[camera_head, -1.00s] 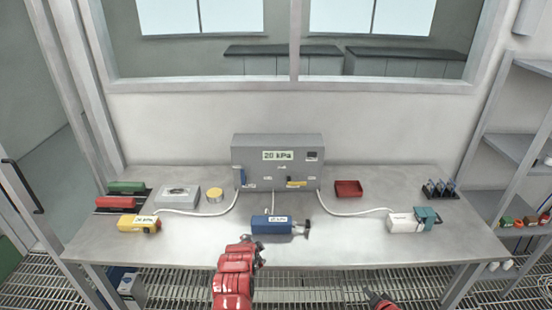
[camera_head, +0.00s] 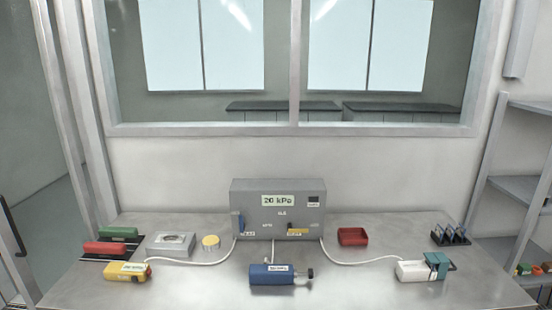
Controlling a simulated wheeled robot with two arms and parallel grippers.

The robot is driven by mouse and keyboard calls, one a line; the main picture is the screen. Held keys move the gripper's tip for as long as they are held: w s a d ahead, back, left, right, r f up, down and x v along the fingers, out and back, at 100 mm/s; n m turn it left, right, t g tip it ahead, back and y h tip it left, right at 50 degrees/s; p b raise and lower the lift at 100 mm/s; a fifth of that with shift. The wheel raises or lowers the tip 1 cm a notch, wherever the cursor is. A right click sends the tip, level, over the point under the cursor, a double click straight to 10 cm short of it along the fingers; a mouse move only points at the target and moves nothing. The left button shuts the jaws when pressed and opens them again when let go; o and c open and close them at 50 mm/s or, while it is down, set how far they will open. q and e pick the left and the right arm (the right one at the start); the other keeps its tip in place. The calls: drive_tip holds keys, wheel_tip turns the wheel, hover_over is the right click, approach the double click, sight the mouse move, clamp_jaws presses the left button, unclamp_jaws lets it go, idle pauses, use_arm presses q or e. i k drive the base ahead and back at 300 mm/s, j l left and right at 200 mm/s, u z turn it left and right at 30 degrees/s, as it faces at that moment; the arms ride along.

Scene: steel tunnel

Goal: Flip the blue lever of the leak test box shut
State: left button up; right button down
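The leak test box (camera_head: 277,210) is a grey box standing at the back middle of the steel table, with a display reading 20 kPa. Its blue lever (camera_head: 241,223) is on the left of the front face and looks upright. A yellow lever (camera_head: 298,231) lies flat at the right of the same face. Neither of my grippers shows in the head view now, so their state is hidden.
A blue pump-like device (camera_head: 272,275) lies in front of the box. A yellow device (camera_head: 127,271) on the left and a white and teal device (camera_head: 420,268) on the right have hoses running to the box.

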sight(242, 226)
drive_tip(key=i+j, duration=0.9)
drive_tip(key=i, duration=0.05)
